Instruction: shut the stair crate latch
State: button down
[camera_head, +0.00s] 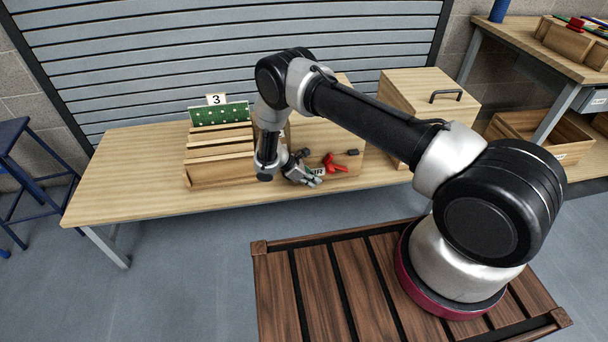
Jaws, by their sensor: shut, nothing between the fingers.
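The wooden stair crate (322,135) stands on the table, partly hidden behind my arm. A label (317,171) on its front shows only the letters "IR"; the rest is covered by my gripper. A red latch (333,163) sits on the crate's front, right of my gripper. A small black piece (352,152) is at the latch's upper right. I cannot tell the latch's exact position. My gripper (315,182) is shut and empty, in front of the crate's left part, just left of the latch. I cannot tell whether it touches the crate.
A slatted wooden rack (220,165) with a green panel (219,114) and a "3" sign stands left of my gripper. A wooden box with a black handle (446,96) stands right. The table's left end (120,180) is clear. A blue stool (20,180) stands far left.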

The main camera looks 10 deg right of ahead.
jog(key=shift+d+r, duration=0.55)
jog(key=shift+r, duration=0.3)
jog(key=shift+d+r, duration=0.5)
jog(key=shift+r, duration=0.3)
jog(key=shift+d+r, duration=0.1)
jog(key=shift+r, duration=0.05)
